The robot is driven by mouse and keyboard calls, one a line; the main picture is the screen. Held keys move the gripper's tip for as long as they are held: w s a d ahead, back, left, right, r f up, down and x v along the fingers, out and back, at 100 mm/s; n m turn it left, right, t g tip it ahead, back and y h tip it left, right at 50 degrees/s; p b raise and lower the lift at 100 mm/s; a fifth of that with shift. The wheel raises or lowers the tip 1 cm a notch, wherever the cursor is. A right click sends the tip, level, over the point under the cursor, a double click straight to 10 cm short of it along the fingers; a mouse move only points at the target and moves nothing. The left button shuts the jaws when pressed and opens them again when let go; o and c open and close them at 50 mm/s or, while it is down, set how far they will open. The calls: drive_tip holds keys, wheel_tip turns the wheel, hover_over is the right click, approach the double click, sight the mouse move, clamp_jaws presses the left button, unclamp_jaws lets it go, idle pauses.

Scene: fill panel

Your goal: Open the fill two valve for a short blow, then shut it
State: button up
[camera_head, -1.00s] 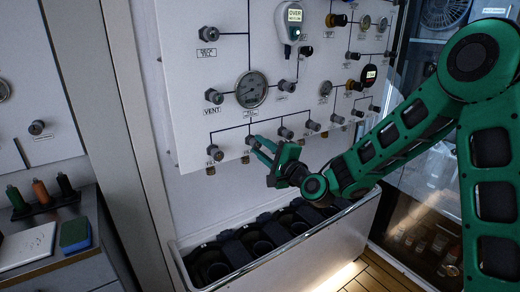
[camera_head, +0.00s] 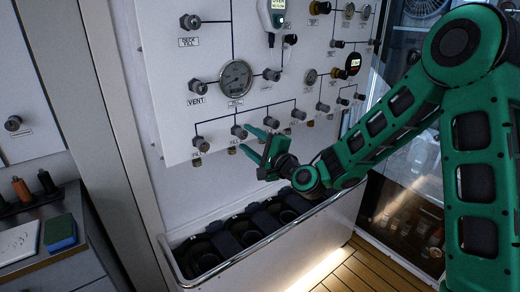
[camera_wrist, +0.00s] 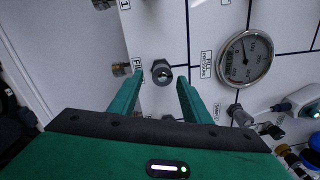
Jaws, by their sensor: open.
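The fill panel (camera_head: 165,90) is white, with a bottom row of dark knobs joined by black lines. The fill two valve (camera_head: 238,131) is the second knob from the left in that row. In the wrist view this knob (camera_wrist: 162,72) lies between the two fingers, near their tips, with a partly covered FILL label beside it. My gripper (camera_head: 246,140) is open, its green fingers pointing at the panel just by this valve. The fingers (camera_wrist: 158,82) stand on either side of the knob with a gap to each. Whether the tips reach its depth is unclear.
The leftmost fill knob (camera_head: 198,143) is close by on the left. A pressure gauge (camera_head: 235,78) and vent knob (camera_head: 195,86) sit above. A metal-railed bin (camera_head: 167,252) with black cylinder holders stands below. A side bench (camera_head: 60,262) is at left.

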drive_tip(key=v, duration=0.9)
drive_tip(key=shift+d, duration=0.2)
drive_tip(key=shift+s, duration=0.1)
